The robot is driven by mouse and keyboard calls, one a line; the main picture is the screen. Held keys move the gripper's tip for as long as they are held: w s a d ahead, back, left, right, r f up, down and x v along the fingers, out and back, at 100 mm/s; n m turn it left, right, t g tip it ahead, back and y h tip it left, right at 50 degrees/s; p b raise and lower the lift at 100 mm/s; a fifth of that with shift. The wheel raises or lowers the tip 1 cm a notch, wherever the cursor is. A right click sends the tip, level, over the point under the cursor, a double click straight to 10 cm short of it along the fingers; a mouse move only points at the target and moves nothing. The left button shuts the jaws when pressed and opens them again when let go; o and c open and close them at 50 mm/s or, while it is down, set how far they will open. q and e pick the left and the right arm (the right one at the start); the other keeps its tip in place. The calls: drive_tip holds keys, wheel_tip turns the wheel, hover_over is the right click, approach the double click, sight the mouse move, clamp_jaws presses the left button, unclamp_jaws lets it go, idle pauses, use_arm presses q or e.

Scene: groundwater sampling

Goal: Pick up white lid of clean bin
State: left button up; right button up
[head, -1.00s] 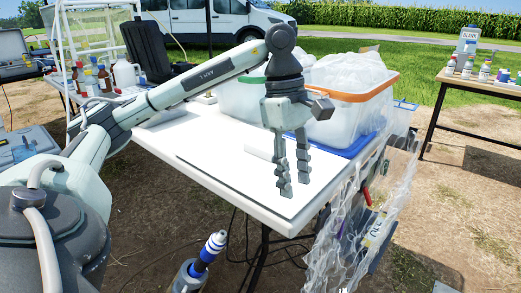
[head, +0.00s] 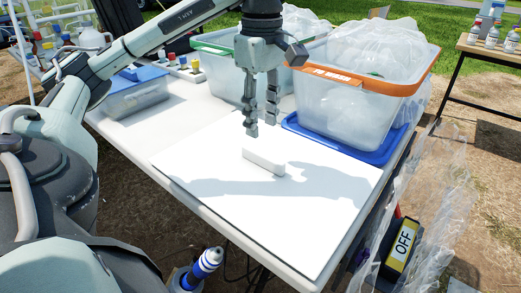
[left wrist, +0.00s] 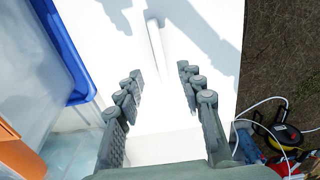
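The white lid (head: 300,222) lies flat on the table, a large thin panel with a raised white bar handle (head: 263,163) in its middle. My left gripper (head: 260,125) points down above the lid, its fingertips just above and behind the handle in the head view. Its fingers are apart with nothing between them. In the left wrist view the handle (left wrist: 155,40) stands beyond the open fingertips of my left gripper (left wrist: 160,73), roughly in line with the gap. My right gripper is not in view.
A clear bin with an orange rim (head: 357,79) stands on a blue lid (head: 345,140) behind, holding clear plastic. A green-rimmed bin (head: 216,43) stands beside it. A blue-lidded box (head: 137,92) is at left. Plastic sheeting (head: 425,215) hangs off the right edge.

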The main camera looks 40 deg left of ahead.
sight(262, 154)
use_arm(q)
drive_tip(key=shift+f, duration=0.45)
wheel_tip(262, 154, down, 3)
drive_tip(key=shift+s+d+r, duration=0.1)
wheel_tip(262, 154, down, 4)
drive_tip(key=shift+r+b, duration=0.1)
drive_tip(key=shift+b, duration=0.25)
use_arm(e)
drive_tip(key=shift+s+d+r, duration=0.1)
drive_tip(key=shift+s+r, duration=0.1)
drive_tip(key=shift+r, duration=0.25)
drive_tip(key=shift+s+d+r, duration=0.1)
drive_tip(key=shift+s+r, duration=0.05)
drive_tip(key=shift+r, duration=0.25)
use_arm(q)
drive_tip(key=shift+c, duration=0.5)
clamp_jaws()
